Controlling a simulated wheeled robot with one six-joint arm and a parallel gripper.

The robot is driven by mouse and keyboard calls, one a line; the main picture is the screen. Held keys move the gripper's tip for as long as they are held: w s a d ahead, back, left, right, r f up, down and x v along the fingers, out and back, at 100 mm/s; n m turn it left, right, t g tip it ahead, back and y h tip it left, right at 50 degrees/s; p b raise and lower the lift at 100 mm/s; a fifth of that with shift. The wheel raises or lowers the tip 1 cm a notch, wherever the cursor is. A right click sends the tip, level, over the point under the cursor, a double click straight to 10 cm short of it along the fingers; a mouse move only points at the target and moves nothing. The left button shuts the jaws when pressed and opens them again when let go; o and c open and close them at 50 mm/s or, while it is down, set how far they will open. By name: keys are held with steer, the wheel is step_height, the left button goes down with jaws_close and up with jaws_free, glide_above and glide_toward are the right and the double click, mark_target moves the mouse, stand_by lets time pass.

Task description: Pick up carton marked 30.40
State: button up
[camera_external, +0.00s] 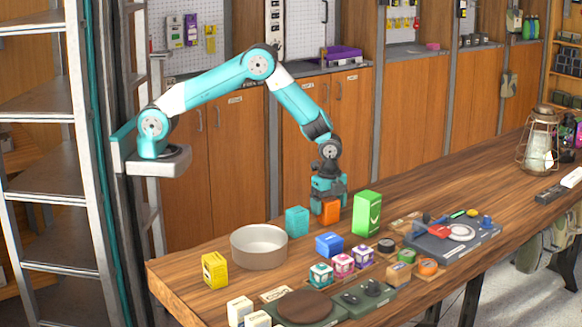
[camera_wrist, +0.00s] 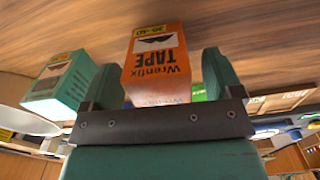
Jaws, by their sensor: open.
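An orange carton (camera_wrist: 157,65) reading "Wrenfix TAPE" carries a yellow price sticker that looks like 30.40, though the small digits are hard to read. It also shows in the external view (camera_external: 330,213), standing on the wooden table. My gripper (camera_wrist: 162,78) is open, with one finger on each side of the orange carton. In the external view, my gripper (camera_external: 328,203) is low over the table at this carton and hides part of it. Whether the fingers touch it I cannot tell.
A teal carton (camera_external: 297,222) stands close on the left, and a taller green carton (camera_external: 367,213) on the right. A blue carton (camera_external: 329,245) is in front. A round pale bowl (camera_external: 259,260) and yellow carton (camera_external: 215,270) are further left. A grey tray (camera_external: 440,248) lies right.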

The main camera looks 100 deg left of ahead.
steer(key=c, duration=1.1)
steer(key=shift+r, duration=0.1)
